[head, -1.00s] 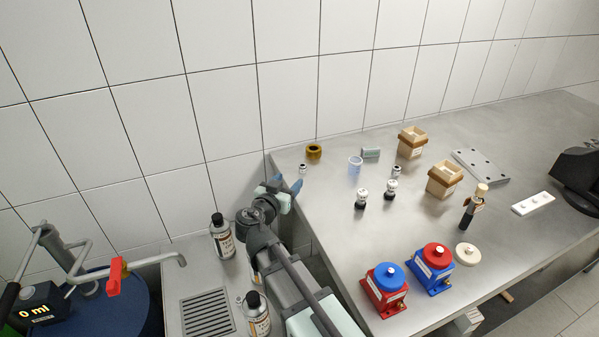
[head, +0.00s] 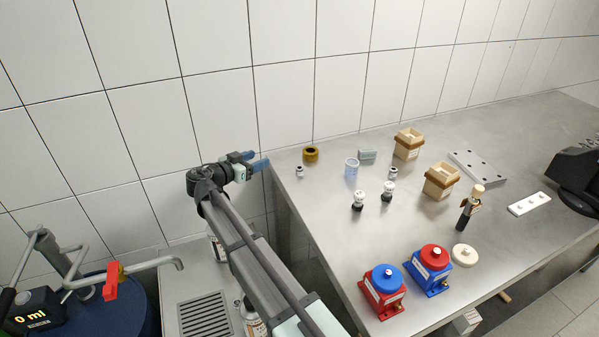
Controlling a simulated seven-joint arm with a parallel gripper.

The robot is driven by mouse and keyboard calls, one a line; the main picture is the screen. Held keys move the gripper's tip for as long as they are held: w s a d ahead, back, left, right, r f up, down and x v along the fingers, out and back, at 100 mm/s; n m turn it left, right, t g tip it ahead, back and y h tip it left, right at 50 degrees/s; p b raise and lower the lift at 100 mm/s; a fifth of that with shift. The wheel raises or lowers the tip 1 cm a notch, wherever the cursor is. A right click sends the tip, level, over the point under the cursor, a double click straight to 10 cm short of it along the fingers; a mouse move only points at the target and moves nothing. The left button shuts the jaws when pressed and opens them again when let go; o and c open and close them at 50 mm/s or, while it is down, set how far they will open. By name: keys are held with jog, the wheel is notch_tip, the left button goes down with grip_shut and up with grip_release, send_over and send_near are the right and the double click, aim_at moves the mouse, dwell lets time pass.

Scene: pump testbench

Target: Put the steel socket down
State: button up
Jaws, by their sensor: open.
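A small steel socket (head: 299,171) stands on the bench near its left end, just in front of the amber ring. A second small steel-coloured piece (head: 392,173) stands further right. I cannot tell from their look alone which one is meant. My gripper (head: 257,160) is open, with its two blue fingers pointing right. It is at the left end of the bench, left of the nearer socket and apart from it. No object shows between the fingers.
Two black-and-white fittings (head: 358,200) (head: 388,191) are mid-bench. Cardboard boxes (head: 441,181) and red and blue pumps (head: 384,290) lie right. The bench's front-left area is clear.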

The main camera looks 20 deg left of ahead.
jog(key=m+g+h, duration=0.1)
jog(key=m+h, duration=0.1)
jog(key=m+g+h, duration=0.3)
jog(key=m+h, duration=0.1)
send_near(302, 168)
jog(key=shift+h, duration=0.3)
jog(key=x, duration=0.5)
jog(key=shift+w+d+r, duration=0.1)
jog(key=shift+d+r, duration=0.1)
jog(key=shift+r, duration=0.05)
jog(key=shift+f+x, duration=0.15)
jog(key=shift+x, duration=1.2)
jog(key=shift+f+x, duration=0.15)
jog(key=shift+x, duration=1.2)
grip_shut()
